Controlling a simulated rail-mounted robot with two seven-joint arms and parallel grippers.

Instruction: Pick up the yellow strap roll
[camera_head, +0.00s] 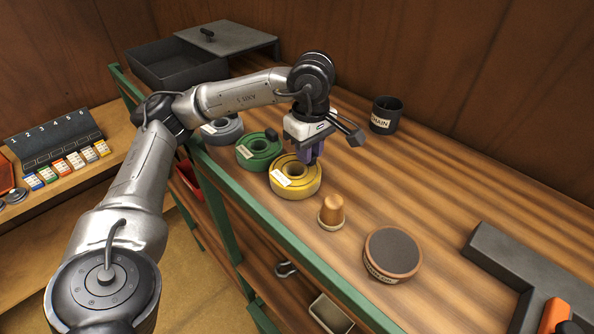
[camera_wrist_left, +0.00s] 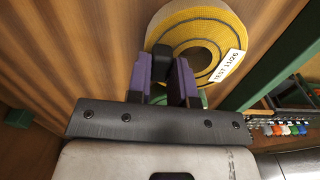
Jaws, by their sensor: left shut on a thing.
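The yellow strap roll (camera_head: 309,189) is a thick ring with a white label, lying flat on the wooden bench top in the head view. It also shows in the left wrist view (camera_wrist_left: 227,28), its label reading like "TEST 11/26". My left gripper (camera_head: 311,158) comes down over its far side. The exact contact is partly hidden by the fingers. The roll appears to rest on the bench. My right gripper is not in view.
A green roll (camera_head: 258,151) and a grey roll (camera_head: 222,130) lie to the left. A copper-coloured cap (camera_head: 331,211) and a round dark-topped tin (camera_head: 393,252) stand nearer right. A dark cup (camera_head: 385,115) stands behind.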

